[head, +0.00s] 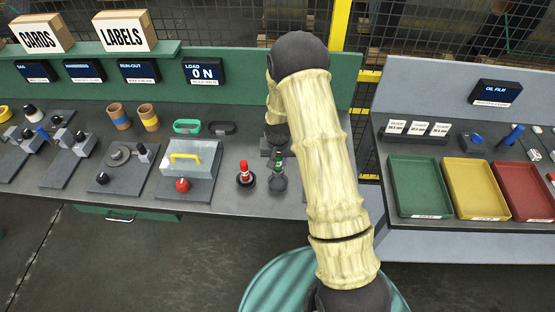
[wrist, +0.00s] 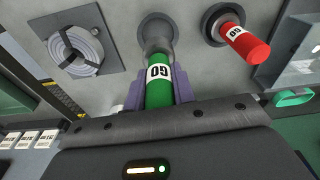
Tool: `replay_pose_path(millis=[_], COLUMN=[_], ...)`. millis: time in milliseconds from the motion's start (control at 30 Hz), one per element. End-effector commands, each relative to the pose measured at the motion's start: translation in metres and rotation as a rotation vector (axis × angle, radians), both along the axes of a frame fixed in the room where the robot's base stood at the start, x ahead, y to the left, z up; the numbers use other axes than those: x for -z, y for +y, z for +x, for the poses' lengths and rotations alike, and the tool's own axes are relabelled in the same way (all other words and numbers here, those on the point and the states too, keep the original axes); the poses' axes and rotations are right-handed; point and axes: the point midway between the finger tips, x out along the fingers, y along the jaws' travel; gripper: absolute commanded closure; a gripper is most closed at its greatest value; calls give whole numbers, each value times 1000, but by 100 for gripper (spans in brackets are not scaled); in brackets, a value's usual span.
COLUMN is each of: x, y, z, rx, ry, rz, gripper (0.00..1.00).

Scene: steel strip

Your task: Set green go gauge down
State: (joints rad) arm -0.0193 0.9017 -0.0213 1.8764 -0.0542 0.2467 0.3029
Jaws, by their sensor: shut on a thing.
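The green go gauge (wrist: 159,92), with a white GO label, is between the purple-grey fingers of my gripper (wrist: 157,88) in the wrist view. My gripper is shut on it. The gauge's grey end points at a dark round holder (wrist: 156,27) on the bench; I cannot tell whether it is fully seated. In the head view the green gauge (head: 278,166) stands over a dark round base, with my gripper just above and partly behind my arm. A red gauge (head: 244,169) stands upright in its own holder just left; it also shows in the wrist view (wrist: 246,42).
A clear box (head: 186,172) with a yellow handle and a red knob (head: 182,185) stand left of the gauges. Green (head: 187,126) and black (head: 222,128) loops lie behind. Green (head: 417,185), yellow (head: 473,187) and red (head: 523,190) trays are on the right bench.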

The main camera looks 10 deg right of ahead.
Motion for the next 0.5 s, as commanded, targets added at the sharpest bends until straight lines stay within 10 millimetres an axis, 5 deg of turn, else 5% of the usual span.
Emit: replay_pose_path(millis=[500], x=[44], y=[3], z=[0], rx=[-4], ry=[-1], rz=[0], gripper=[100])
